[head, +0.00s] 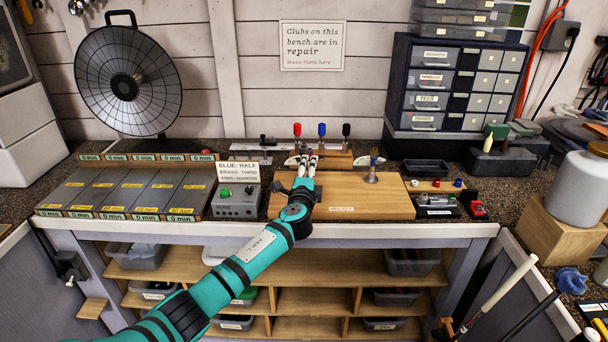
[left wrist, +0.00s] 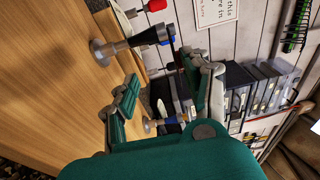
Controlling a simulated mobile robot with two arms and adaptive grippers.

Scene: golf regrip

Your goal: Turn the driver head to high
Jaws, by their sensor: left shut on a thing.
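My left gripper (head: 305,165) reaches over the wooden board (head: 345,212) on the bench, in front of the tool rack. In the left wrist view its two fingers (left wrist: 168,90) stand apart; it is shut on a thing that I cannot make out. A post with a silver base and black top (left wrist: 105,50) stands close by the fingers there. A second post with a blue ring (head: 373,168) stands on the board to the right of the gripper. I cannot tell which part is the driver head; my arm may hide it. My right gripper is not in view.
Red (head: 297,130), blue (head: 322,130) and black (head: 346,130) tool handles stand upright behind the gripper. A grey control box (head: 236,206) with a sign (head: 238,172) is to the left. Small parts trays (head: 432,200) are at right. The board's front is mostly bare.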

